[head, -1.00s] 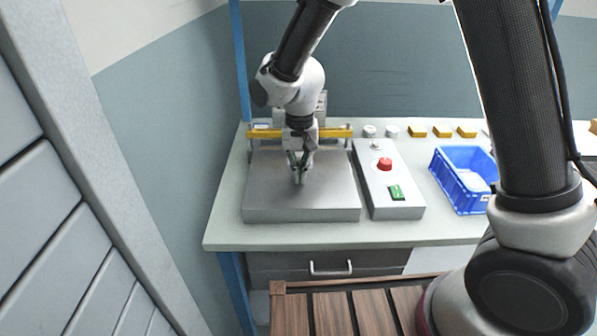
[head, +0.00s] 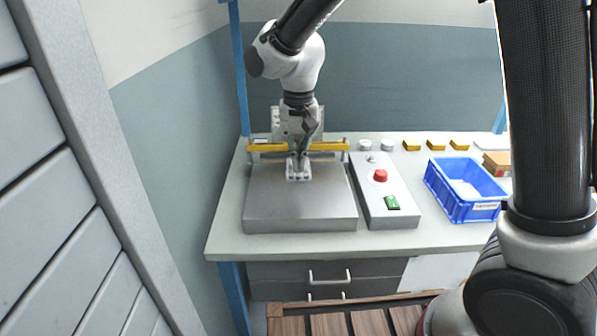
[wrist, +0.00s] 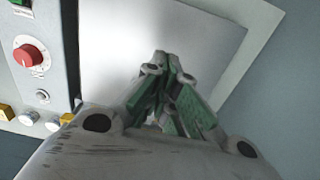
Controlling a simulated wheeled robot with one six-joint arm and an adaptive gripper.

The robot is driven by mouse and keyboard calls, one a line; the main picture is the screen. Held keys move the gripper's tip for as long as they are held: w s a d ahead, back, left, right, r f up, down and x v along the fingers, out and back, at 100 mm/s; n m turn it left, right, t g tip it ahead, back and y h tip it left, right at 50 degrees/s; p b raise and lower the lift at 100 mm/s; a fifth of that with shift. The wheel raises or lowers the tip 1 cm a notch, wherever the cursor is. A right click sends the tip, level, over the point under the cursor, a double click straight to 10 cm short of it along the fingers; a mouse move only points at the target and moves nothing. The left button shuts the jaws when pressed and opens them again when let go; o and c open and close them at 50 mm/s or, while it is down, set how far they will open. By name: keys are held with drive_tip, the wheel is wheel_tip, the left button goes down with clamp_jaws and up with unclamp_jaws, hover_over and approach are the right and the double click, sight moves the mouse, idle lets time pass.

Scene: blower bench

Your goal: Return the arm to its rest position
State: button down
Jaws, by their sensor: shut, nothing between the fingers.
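My gripper (head: 298,176) points down over the grey metal plate of the blower unit (head: 300,210), in front of the yellow bar (head: 270,147). The gripper is shut with nothing between its fingers. The wrist view shows the closed fingertips (wrist: 165,65) with green pads, above the bright plate (wrist: 150,30). Whether the fingertips touch the plate or hang above it I cannot tell. My arm reaches in from the top of the head view.
A control box with a red knob (head: 380,176) and green switch (head: 392,202) stands right of the plate. A blue crate (head: 462,205) stands further right, beside a brown box (head: 497,163). Several yellow blocks (head: 436,145) and grey knobs (head: 387,145) line the back. The bench front (head: 300,246) is clear.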

drive_tip(key=s+d+r+t, duration=0.1)
drive_tip(key=s+d+r, duration=0.3)
drive_tip(key=d, duration=0.6)
drive_tip(key=s+d+r+t, duration=0.2)
drive_tip(key=s+d+r, duration=0.2)
drive_tip(key=s+d, duration=0.5)
drive_tip(key=s+d+r+t, duration=0.1)
drive_tip(key=s+d+r, duration=0.4)
drive_tip(key=d, duration=0.8)
drive_tip(key=shift+s, duration=1)
